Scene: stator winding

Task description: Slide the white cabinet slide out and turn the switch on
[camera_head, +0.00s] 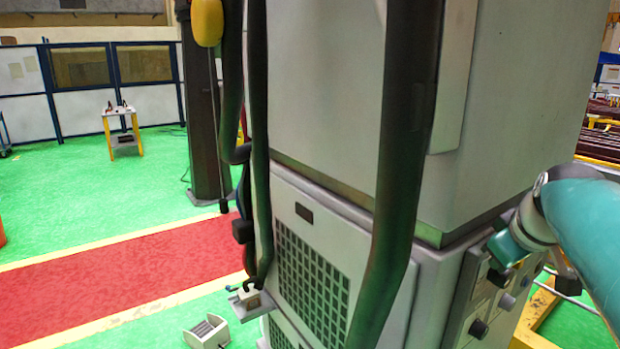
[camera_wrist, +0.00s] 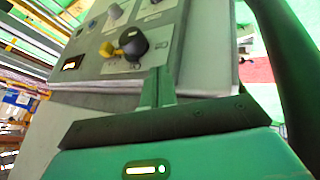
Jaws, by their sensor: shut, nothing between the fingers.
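The tall pale grey-white cabinet (camera_head: 510,90) fills the middle of the head view. A lighter upright plate (camera_head: 458,80) lies on its front; I cannot tell if this is the slide. The control panel (camera_head: 470,312) is on its lower right side and also shows in the wrist view (camera_wrist: 158,44). There, a large black rotary knob (camera_wrist: 133,43) has a small yellow part (camera_wrist: 108,49) beside it. My gripper (camera_wrist: 158,72) is shut and empty, its fingertips close below the black knob; contact is unclear. In the head view my teal wrist hides the fingertips.
Thick dark hoses (camera_head: 405,130) hang in front of the cabinet. A yellow pendant (camera_head: 207,22) hangs at upper left. A small grey box (camera_head: 206,333) lies on the floor. Green floor and a red walkway (camera_head: 120,280) lie open to the left. Yellow framing (camera_head: 538,318) stands beside the panel.

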